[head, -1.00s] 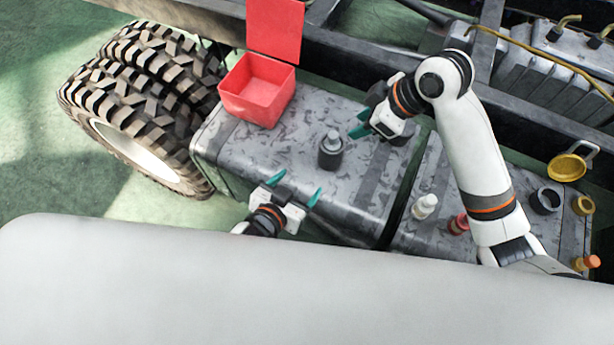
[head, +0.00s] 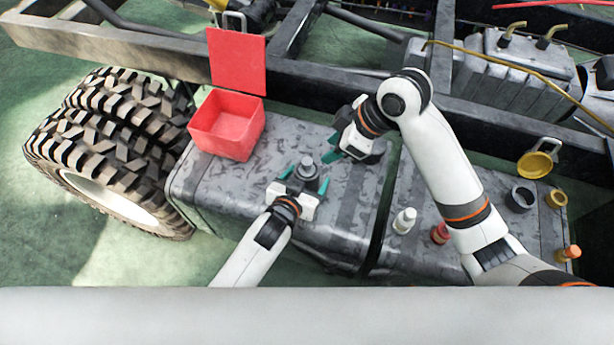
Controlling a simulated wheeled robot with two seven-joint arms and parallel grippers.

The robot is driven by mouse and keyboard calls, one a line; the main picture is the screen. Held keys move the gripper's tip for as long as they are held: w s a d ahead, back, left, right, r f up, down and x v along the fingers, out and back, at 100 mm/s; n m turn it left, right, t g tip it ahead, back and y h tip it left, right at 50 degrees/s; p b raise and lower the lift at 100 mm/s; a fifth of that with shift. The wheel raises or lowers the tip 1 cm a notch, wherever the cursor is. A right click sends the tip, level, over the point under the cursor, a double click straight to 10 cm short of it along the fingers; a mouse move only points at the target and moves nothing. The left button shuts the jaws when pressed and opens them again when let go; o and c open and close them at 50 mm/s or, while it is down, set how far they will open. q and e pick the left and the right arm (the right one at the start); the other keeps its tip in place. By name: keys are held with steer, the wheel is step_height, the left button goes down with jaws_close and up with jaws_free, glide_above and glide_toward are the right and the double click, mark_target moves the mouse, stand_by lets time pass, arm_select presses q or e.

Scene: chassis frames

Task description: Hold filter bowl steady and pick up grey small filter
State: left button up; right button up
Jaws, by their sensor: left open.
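The dark filter bowl (head: 306,174) stands upright on the grey mottled tank top. The grey small filter (head: 307,162) sits in its top and sticks up. My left gripper (head: 304,180) is open, with its teal fingers on either side of the bowl; I cannot tell whether they touch it. Its body hides the bowl's lower front. My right gripper (head: 333,148) is open and empty, above and to the right of the filter, its teal fingertips pointing left towards it.
An open red box (head: 226,142) stands on the tank at the left. A white bottle (head: 404,220), a red item (head: 440,233), a black ring (head: 520,199) and a yellow cap (head: 535,164) are at the right. A large tyre (head: 110,150) is at the far left.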

arm_select(q)
steer(key=shift+w+d+f, duration=0.1)
steer(key=shift+w, duration=0.1)
steer(key=c, duration=1.2)
